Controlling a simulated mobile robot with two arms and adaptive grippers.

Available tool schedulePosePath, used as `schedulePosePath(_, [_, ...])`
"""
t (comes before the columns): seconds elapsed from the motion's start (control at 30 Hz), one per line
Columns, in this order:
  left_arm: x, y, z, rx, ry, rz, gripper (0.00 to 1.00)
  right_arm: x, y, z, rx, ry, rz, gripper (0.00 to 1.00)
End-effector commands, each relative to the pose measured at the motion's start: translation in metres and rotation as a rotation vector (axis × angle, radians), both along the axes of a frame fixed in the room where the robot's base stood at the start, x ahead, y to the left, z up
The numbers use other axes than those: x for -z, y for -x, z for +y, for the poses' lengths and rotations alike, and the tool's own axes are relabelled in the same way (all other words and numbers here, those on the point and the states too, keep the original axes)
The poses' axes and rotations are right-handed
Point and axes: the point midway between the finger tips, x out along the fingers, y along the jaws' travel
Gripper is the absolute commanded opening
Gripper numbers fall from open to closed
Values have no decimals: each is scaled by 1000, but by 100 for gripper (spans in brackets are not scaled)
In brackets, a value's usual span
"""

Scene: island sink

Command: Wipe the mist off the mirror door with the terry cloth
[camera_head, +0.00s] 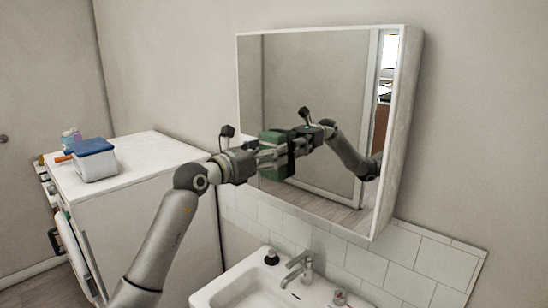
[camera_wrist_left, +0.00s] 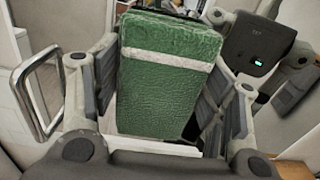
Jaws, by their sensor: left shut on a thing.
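The mirror door (camera_head: 330,80) is the front of a white wall cabinet above the sink. It reflects the room and my left arm clearly; I cannot make out where any mist lies. My left gripper (camera_head: 268,158) is at the mirror's lower left part, shut on the green terry cloth (camera_head: 270,138). In the left wrist view the cloth (camera_wrist_left: 165,85) is a thick green block with a white stripe, between the two finger pads. The cloth's far face is close to the glass; whether it touches is hidden. My right gripper is not in view.
A white sink (camera_head: 250,290) with a tap (camera_head: 298,266) is below the mirror. At left, a white appliance (camera_head: 140,165) carries a blue-lidded box (camera_head: 95,160) and small bottles. White tiles (camera_head: 400,255) line the wall under the cabinet.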

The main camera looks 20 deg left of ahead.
Motion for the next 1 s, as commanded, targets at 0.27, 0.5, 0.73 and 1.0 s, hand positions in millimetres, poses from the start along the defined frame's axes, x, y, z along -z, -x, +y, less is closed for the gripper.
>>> schedulePosePath(0.27, [1, -4, 11, -2, -2, -1, 44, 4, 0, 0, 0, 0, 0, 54])
schedulePosePath(0.5, [2, -10, 31, -3, -1, 1, 44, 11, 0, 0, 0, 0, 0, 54])
schedulePosePath(0.73, [1, -13, 42, -1, -1, 1, 44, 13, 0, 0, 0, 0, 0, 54])
schedulePosePath(1.0, [1, -19, 58, -3, 0, 0, 44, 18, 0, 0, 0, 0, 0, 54])
